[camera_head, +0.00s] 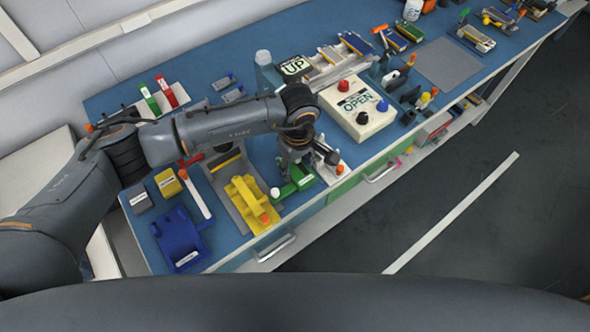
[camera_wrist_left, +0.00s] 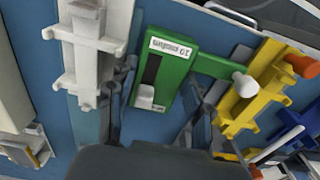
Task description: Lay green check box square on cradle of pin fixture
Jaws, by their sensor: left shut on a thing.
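The green check box (camera_wrist_left: 166,70) has a white label, a dark slot and a side arm ending in a white knob. It lies between the fingers of my left gripper (camera_wrist_left: 155,112), which is shut on it. In the head view the green box (camera_head: 294,187) shows partly below my left gripper (camera_head: 297,172), near the front edge of the bench. A yellow fixture (camera_head: 243,199) with an orange knob stands just left of it. A white fixture (camera_head: 333,170) stands just right. I cannot tell which of these is the pin fixture. My right gripper is not in view.
A blue fixture (camera_head: 177,235) stands at the bench's front left. A white button box (camera_head: 356,112) marked OPEN is to the right, with a grey mat (camera_head: 447,64) beyond. My left arm hides some of the bench's middle. Drawer handles (camera_head: 276,248) project from the front.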

